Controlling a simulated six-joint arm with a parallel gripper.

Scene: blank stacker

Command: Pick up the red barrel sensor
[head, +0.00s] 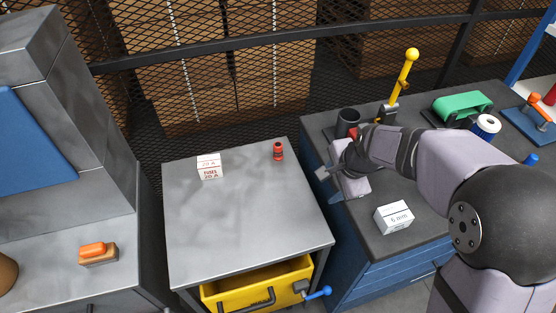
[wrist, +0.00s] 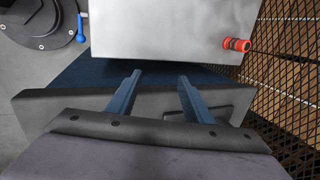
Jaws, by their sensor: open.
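The red barrel sensor (head: 278,151) stands upright near the back right corner of the grey table top in the head view. It is small and red with dark bands. In the wrist view the red barrel sensor (wrist: 237,44) shows at the right edge of the grey top. My gripper (head: 330,185) is over the gap between the grey table and the dark bench, to the right of the sensor and apart from it. In the wrist view its two blue fingers (wrist: 158,78) are spread with nothing between them.
A white labelled box (head: 209,167) stands on the grey table (head: 240,225); the middle of the top is clear. A yellow drawer (head: 260,288) is below. A dark cup (head: 347,122), a yellow-knobbed lever (head: 404,75) and a white box (head: 393,218) are on the dark bench. Mesh fencing runs behind.

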